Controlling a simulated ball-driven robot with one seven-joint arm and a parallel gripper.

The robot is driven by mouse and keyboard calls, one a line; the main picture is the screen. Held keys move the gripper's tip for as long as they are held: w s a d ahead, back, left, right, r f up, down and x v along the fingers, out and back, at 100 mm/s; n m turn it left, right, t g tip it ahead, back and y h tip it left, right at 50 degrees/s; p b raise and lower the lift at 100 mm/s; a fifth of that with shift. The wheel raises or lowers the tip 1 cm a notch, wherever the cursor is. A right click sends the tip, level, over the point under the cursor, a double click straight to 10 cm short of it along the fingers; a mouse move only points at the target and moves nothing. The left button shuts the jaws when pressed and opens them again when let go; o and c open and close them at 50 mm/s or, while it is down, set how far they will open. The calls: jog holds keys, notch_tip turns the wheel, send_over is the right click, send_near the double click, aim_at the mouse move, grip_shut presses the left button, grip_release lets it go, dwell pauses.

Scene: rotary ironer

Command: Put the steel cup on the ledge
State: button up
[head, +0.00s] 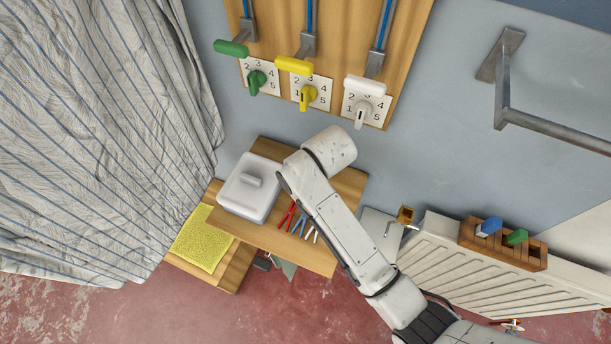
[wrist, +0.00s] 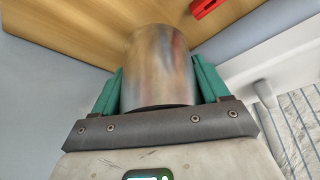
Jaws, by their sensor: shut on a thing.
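The steel cup (wrist: 158,68) fills the middle of the wrist view, a plain shiny cylinder with blurred reflections. My gripper (wrist: 158,88) is shut on it, with one green finger against each side. In the head view the cup and gripper are not clearly visible; my white arm covers part of the scene there. A wooden ledge (head: 318,258) juts from the wall in the head view. A wooden surface (wrist: 70,22) also shows behind the cup in the wrist view. I cannot tell whether the cup touches it.
A white lidded box (head: 246,196) and red, blue and white pegs (head: 287,216) lie on the ledge. A lower wooden shelf holds a yellow cloth (head: 202,240). Striped fabric (head: 95,130) hangs left. A radiator (head: 480,268) stands right. Colored levers (head: 294,66) are above.

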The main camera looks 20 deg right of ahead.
jog(key=shift+s+f, duration=0.1)
jog(key=shift+f, duration=1.05)
jog(key=shift+f, duration=0.2)
jog(key=o, duration=1.1)
jog(key=shift+r, duration=0.1)
jog(key=a+v, duration=0.1)
jog(key=v, duration=1.1)
jog(key=s+d+f+m+g, duration=0.1)
jog(key=s+d, duration=0.3)
jog(key=s, duration=0.4)
jog(key=s+d+f+g, duration=0.1)
jog(key=s+d+f, duration=0.3)
jog(key=s, duration=0.4)
jog(key=s+d+f+m+g+h, duration=0.1)
jog(key=s+d+f, duration=0.2)
jog(key=s, duration=0.5)
jog(key=shift+s+d+m+g, duration=0.2)
jog(key=shift+d+m+g, duration=0.1)
jog(key=shift+d, duration=0.25)
